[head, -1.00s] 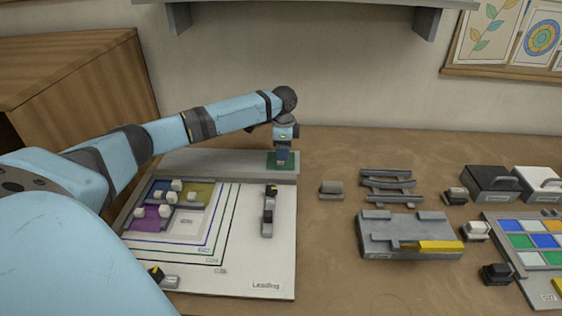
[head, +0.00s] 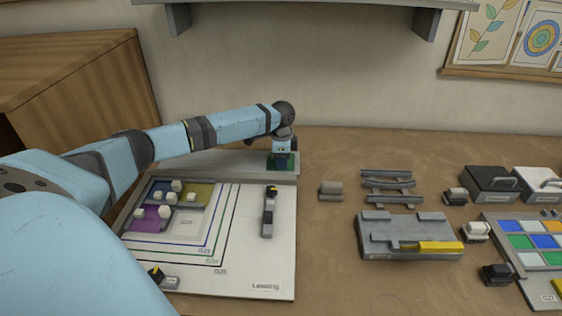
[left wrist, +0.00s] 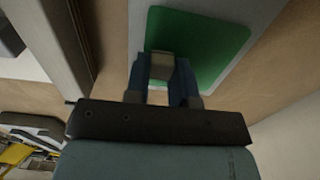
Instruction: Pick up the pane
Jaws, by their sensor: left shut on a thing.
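The green pane (head: 271,164) lies on the grey ledge behind the white board, partly hidden by my left gripper (head: 283,160) on top of it. In the left wrist view the pane (left wrist: 218,42) is a flat green plate with rounded corners. A small beige block (left wrist: 162,62) stands at the pane's near part, between the two dark blue fingers of my left gripper (left wrist: 162,76). The fingers are shut on this block, which seems to be the pane's grip. I cannot tell whether the pane touches the ledge. My right gripper is not in view.
The white leading board (head: 250,270) holds coloured panes with white blocks at its left and a grey tool (head: 268,215). A grey fixture with a yellow bar (head: 380,238), racks (head: 388,187) and a colour-tile tray (head: 520,225) stand right.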

